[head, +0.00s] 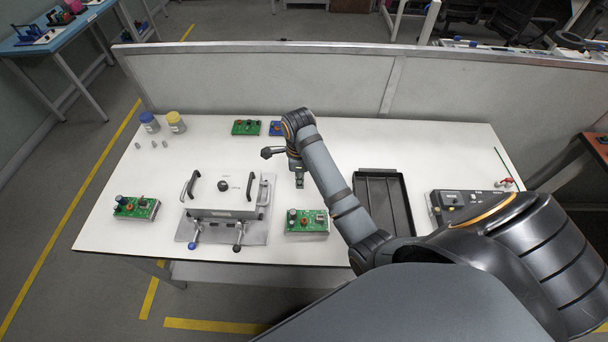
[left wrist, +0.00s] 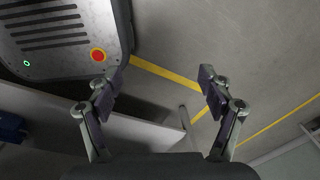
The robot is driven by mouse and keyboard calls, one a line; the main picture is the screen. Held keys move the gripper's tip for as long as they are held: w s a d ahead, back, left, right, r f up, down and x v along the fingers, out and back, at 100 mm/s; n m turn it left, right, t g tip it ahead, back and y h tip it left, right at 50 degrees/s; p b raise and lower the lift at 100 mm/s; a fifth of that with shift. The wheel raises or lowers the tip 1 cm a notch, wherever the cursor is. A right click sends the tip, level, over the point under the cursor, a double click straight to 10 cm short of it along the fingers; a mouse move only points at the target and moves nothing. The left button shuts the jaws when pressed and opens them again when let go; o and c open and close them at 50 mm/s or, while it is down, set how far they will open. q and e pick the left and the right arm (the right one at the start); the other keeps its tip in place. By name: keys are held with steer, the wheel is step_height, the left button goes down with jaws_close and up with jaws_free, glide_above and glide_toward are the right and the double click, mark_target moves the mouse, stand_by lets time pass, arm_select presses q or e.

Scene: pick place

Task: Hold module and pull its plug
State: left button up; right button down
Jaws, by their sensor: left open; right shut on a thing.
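My right gripper (head: 299,180) points down above the white table, just behind a green circuit module (head: 306,222) with components on top. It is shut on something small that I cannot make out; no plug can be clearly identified. Another green module (head: 136,207) lies at the left front of the table. A third green module (head: 246,127) and a blue one (head: 276,128) lie at the back. My left gripper (left wrist: 158,80) is open and empty over the floor in the left wrist view, and it is not in the head view.
A white fixture box (head: 222,190) with handles and levers stands between the front modules. A black tray (head: 382,200) lies right of my right gripper. A dark control box (head: 455,205) is farther right. Two jars (head: 176,122) stand at the back left. A partition (head: 250,80) borders the back.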

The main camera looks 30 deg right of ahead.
steer(key=w+d+f, duration=0.1)
steer(key=w+f, duration=0.1)
steer(key=w+d+f, duration=0.1)
steer(key=w+f, duration=0.1)
steer(key=w+d+f, duration=0.1)
steer(key=w+f, duration=0.1)
steer(key=w, duration=0.1)
steer(key=shift+d+f, duration=0.1)
steer(key=shift+d, duration=0.2)
steer(key=shift+w+f, duration=0.1)
steer(key=shift+f, duration=0.1)
steer(key=shift+w+f, duration=0.1)
steer(key=shift+f, duration=0.1)
step_height(320, 180, down, 2)
steer(key=shift+w+d+f, duration=0.1)
steer(key=shift+d+f, duration=0.05)
steer(key=shift+f, duration=0.65)
steer(key=c, duration=1.4)
jaws_free()
arm_select(q)
steer(key=shift+t, duration=0.3)
steer(key=w, duration=0.4)
steer(key=shift+w+d+r, duration=0.1)
steer(key=shift+w+r, duration=0.15)
steer(key=shift+r, duration=0.15)
